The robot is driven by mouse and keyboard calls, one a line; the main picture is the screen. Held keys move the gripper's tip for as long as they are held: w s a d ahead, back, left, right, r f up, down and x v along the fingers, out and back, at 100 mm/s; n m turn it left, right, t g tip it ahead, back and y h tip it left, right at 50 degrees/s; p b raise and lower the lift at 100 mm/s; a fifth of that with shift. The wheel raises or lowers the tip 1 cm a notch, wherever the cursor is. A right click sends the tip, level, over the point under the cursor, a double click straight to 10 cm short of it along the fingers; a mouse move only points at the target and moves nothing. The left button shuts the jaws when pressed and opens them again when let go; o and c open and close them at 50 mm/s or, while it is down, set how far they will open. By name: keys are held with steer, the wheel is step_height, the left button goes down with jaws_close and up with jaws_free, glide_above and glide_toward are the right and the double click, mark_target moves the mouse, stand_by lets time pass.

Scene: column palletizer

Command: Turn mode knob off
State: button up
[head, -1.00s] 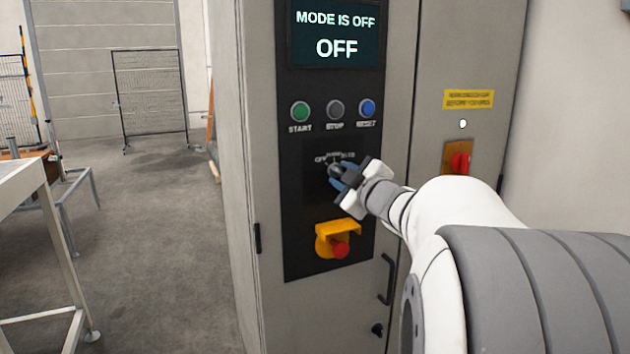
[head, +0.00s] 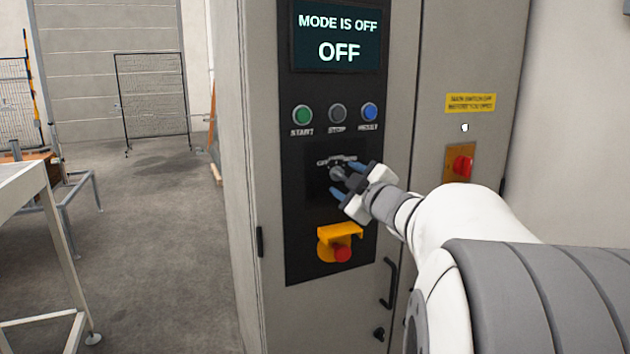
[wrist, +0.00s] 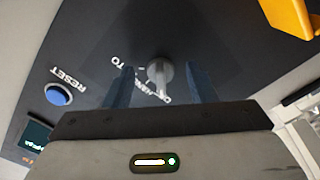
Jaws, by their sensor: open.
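The mode knob (head: 338,173) is a small grey knob on the black panel, below the button row; it also shows in the wrist view (wrist: 160,72). In the wrist view the knob's bar points down toward the printed label that starts with O. My gripper (head: 347,182) is open in front of the knob. In the wrist view its two blue fingers (wrist: 163,88) stand apart, one on each side of the knob, with gaps to it. The display (head: 338,37) reads "MODE IS OFF" and "OFF".
Green start (head: 302,114), grey stop (head: 337,113) and blue reset (head: 369,112) buttons sit above the knob. A red emergency button (head: 342,253) under a yellow guard (head: 340,232) is below. A red main switch (head: 462,166) is at right. Open floor lies left.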

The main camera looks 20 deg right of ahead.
steer(key=s, duration=0.7)
steer(key=shift+d, duration=0.1)
